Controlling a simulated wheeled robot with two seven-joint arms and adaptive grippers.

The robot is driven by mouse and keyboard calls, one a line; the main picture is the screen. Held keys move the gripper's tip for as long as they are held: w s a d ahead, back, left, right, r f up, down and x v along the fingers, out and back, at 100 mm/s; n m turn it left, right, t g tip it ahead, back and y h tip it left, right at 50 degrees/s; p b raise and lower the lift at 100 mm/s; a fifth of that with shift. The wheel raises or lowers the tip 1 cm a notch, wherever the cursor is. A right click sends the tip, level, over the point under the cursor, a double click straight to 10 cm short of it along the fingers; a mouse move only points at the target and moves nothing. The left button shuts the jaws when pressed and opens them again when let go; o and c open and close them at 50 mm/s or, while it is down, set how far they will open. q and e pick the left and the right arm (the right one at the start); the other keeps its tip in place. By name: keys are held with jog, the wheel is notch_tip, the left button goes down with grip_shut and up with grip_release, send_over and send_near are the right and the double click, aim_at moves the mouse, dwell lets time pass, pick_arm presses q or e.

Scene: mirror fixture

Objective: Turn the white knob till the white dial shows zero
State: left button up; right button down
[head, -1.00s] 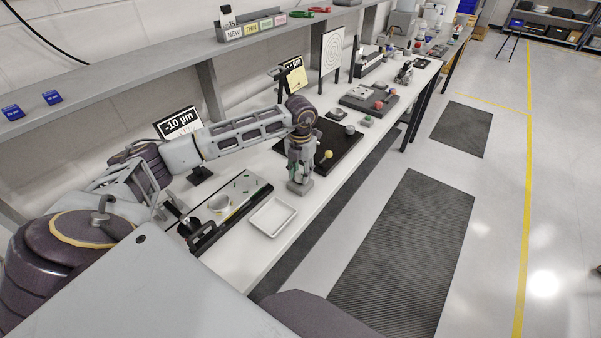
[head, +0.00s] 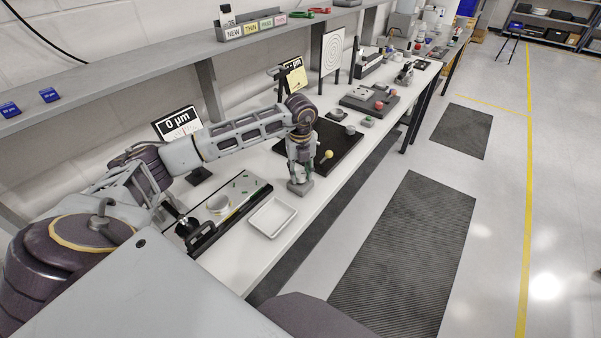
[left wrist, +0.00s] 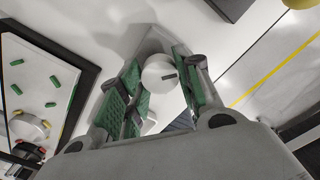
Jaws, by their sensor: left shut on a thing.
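The white knob (left wrist: 156,72), a round white cap with a dark mark at its right side, sits between the green-padded fingers of my left gripper (left wrist: 160,88). The gripper is shut on it. In the head view my left gripper (head: 300,165) points down over a small grey block (head: 299,187) at the bench's front edge, and it hides the knob there. The readout with the white lower part (head: 178,123) stands at the back of the bench and reads 0 µm. My right gripper is not in view.
A yellow knob (head: 327,155) stands close right of my gripper by a black plate (head: 345,146). An empty white tray (head: 272,217) and a black-framed board (head: 240,193) lie to the left.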

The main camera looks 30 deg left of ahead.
aim_at(301, 174)
pick_arm(q)
jog(key=shift+n, duration=0.7)
jog(key=o, duration=1)
jog(key=shift+o, duration=0.2)
jog(key=shift+r, duration=0.95)
notch_tip(301, 174, up, 10)
